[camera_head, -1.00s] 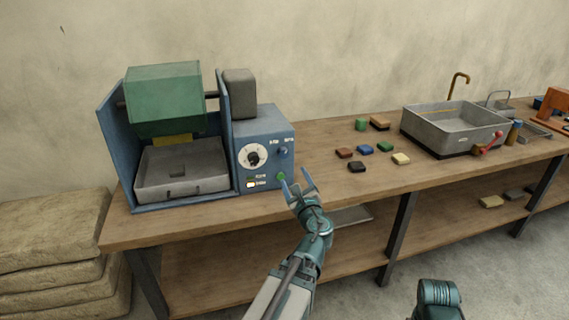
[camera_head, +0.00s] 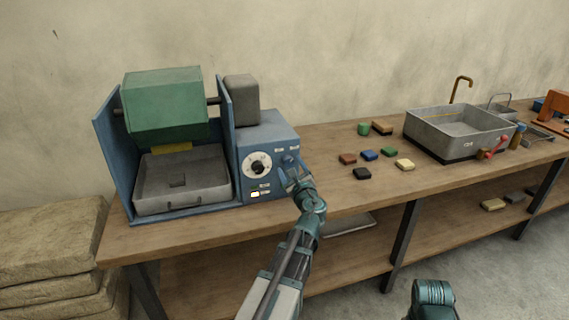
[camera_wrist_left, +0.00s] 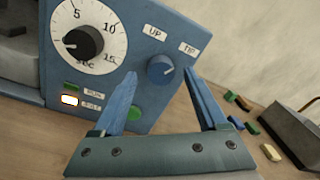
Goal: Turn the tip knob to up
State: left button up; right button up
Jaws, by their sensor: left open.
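The tip knob (camera_wrist_left: 160,70) is a round blue knob on the blue machine's front panel (camera_wrist_left: 110,80), below the labels UP and TIP. A pale mark on it appears to point toward the TIP side. It also shows small in the head view (camera_head: 289,159). My left gripper (camera_wrist_left: 159,76) is open and empty, with one blue finger on each side of the knob in the wrist view. In the head view the left gripper (camera_head: 291,171) is close in front of the panel, just below the knob. Whether the fingers touch the knob cannot be told. My right gripper is out of view.
A dial (camera_wrist_left: 90,38) sits left of the knob, above two lamps, the lower one (camera_wrist_left: 69,99) lit. A green button (camera_wrist_left: 135,112) lies below the knob, partly behind a finger. Several coloured blocks (camera_head: 369,155) and a grey sink (camera_head: 455,140) stand right on the bench.

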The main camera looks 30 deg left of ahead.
pick_arm(q)
jog(key=shift+x, duration=0.9)
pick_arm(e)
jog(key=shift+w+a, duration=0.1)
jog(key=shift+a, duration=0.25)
pick_arm(q)
jog(key=shift+d, duration=0.1)
grip_shut()
